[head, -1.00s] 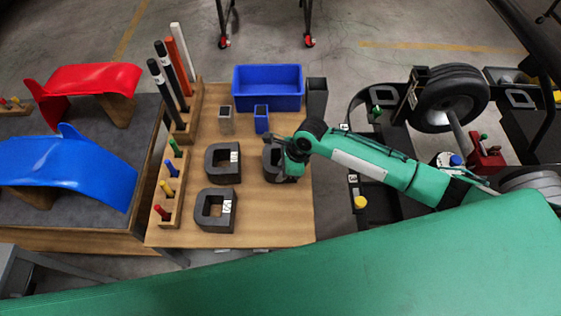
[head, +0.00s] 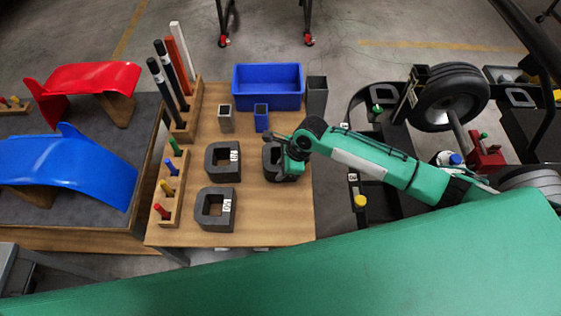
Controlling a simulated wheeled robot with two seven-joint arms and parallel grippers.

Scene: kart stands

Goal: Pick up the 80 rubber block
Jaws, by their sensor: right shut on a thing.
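Three dark D-shaped rubber blocks are on the wooden table. One block (head: 210,168) is at the upper middle and one (head: 201,211) is below it; their white labels are too small to read surely. The third block (head: 268,158) is to the right, partly covered by my right gripper (head: 284,166). The right gripper is shut on this third block, which is at or close to the tabletop; I cannot tell whether it touches. Its label is hidden. My left gripper is out of view.
A blue bin (head: 268,103) stands at the back of the table (head: 264,220), with small grey and blue holders in front. A dark square tube (head: 317,98) stands at the back right. Racks with pegs and rods line the left edge. A kart frame (head: 372,185) is at right.

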